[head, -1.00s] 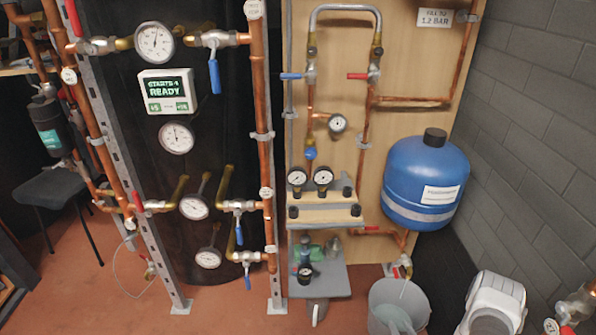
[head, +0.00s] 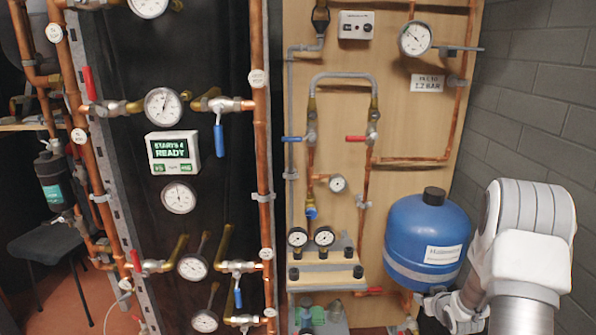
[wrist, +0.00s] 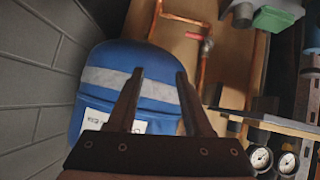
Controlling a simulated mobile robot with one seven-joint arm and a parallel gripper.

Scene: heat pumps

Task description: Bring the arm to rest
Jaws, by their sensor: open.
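My arm rises at the right of the head view, its white links in front of the grey block wall. My gripper (wrist: 158,88) shows in the wrist view with two dark fingers apart and nothing between them. Behind the fingers is the blue vessel (wrist: 110,62) with its grey band and white label, partly covered by the gripper. In the head view the blue vessel (head: 425,228) hangs on the wooden board, left of my arm. The wrist end of my arm is low beside the vessel's lower right; whether they touch cannot be told.
The grey block wall (head: 535,95) closes off the right side. Copper pipes, gauges and valves cover the wooden board (head: 335,55) and the frame at left. A display (head: 172,152) reads READY. A manifold with two gauges (head: 311,237) sits left of the vessel.

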